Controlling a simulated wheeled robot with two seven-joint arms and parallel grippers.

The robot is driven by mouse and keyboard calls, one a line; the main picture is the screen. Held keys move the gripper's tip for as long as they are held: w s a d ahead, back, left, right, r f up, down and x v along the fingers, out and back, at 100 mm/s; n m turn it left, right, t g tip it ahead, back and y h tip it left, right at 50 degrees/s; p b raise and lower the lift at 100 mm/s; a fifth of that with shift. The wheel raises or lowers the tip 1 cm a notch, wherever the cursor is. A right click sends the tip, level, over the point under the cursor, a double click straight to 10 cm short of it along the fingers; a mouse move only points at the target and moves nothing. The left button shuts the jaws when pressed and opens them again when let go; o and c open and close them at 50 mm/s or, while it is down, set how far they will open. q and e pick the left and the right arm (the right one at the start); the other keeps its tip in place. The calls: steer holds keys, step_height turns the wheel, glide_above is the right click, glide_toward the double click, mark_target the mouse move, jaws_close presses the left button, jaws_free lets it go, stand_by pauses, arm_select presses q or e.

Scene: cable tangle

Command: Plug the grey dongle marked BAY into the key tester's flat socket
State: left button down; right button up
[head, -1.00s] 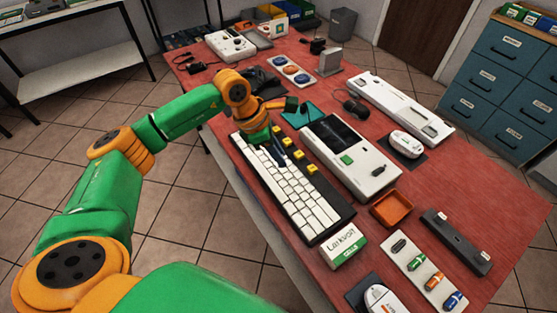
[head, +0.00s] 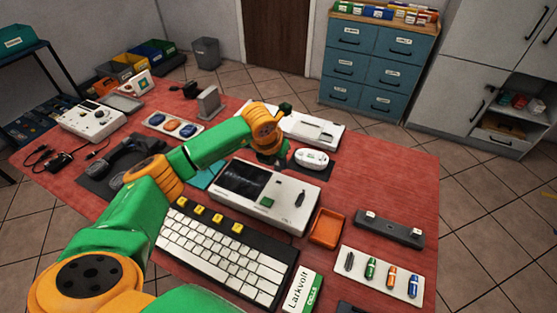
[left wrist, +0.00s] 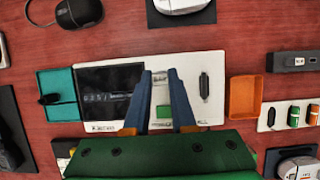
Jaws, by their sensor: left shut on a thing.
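The key tester (head: 262,204) is a white box with a dark screen, a green patch and a dark oblong feature at its right; it also shows in the left wrist view (left wrist: 218,112). My left gripper (left wrist: 161,74) hangs over the tester, fingers pointing at its upper edge between the screen and the dark oblong. A small pale grey piece, apparently the grey dongle (left wrist: 160,78), shows between the fingertips; no marking is readable. In the head view the arm hides the fingertips. I cannot make out the flat socket. My right gripper is not in view.
A white keyboard (head: 220,252) lies in front of the tester. An orange tray (head: 327,228) and a white holder (head: 378,262) with green, orange and blue dongles are to the right. A white mouse-like device (head: 311,158) stands behind.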

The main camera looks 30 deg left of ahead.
mark_target(277, 170)
arm_select(q)
steer(key=shift+f+b, duration=1.35)
steer(key=shift+f, duration=0.7)
steer(key=shift+w, duration=0.1)
steer(key=shift+f+b, duration=1)
steer(key=shift+b, duration=0.3)
steer(key=c, duration=0.7)
jaws_free()
steer(key=shift+o, duration=0.2)
